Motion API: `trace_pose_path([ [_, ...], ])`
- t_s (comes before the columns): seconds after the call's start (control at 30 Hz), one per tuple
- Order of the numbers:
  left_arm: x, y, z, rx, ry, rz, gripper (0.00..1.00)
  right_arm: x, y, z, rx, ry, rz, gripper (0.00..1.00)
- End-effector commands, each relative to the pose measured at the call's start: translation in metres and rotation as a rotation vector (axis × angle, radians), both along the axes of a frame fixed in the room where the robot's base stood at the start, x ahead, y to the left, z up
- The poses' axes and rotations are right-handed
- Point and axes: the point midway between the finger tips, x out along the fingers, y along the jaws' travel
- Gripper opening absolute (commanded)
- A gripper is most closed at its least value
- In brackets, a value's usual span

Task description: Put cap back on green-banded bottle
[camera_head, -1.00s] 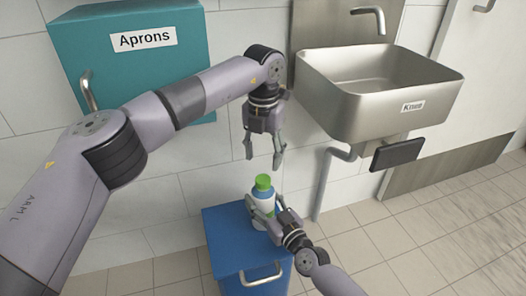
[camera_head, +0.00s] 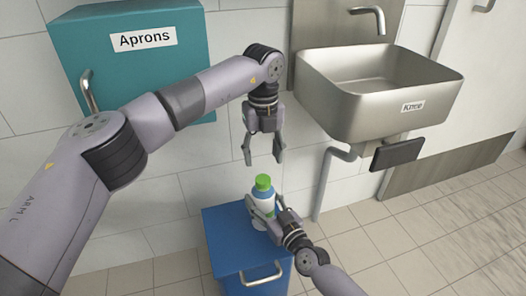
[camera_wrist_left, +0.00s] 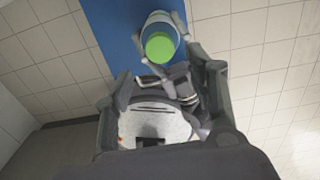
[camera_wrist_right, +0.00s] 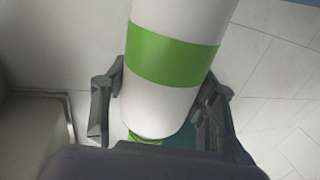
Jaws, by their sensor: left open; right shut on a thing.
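The white bottle (camera_head: 268,223) stands upright at the top of the blue cabinet, with a green cap (camera_head: 263,181) on its top and a blue part just below it. The right wrist view shows its white body and wide green band (camera_wrist_right: 173,55). My right gripper (camera_head: 264,207) is shut around the bottle's side. My left gripper (camera_head: 264,160) is open and empty, pointing down just above the cap, apart from it. In the left wrist view the round green cap (camera_wrist_left: 160,46) shows beyond the fingers. Whether the cap is fully seated cannot be told.
The blue cabinet (camera_head: 230,250) with a front handle stands against the tiled wall. A steel sink (camera_head: 345,110) with a drain pipe is at the right. A teal Aprons box (camera_head: 175,65) hangs at the upper left. Floor is clear at the right.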

Motion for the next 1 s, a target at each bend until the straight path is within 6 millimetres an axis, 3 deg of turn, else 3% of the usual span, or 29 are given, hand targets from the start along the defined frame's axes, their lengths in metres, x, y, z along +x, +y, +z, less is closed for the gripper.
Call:
trace_pose_path([
  [0.5, 0.0, 0.0, -0.07, 0.0, 0.002, 0.0, 0.52, 0.0, 0.0, 0.0, 0.0, 0.0, 0.0, 0.0],
  [0.9, 0.0, 0.0, -0.077, 0.001, 0.0, 0.0, 0.52, 0.0, 0.0, 0.0, 0.0, 0.0, 0.0, 0.0],
  [1.0, 0.0, 0.0, -0.077, 0.001, 0.001, 0.0, 0.46, 0.0, 0.0, 0.0, 0.0, 0.0, 0.0, 0.0],
])
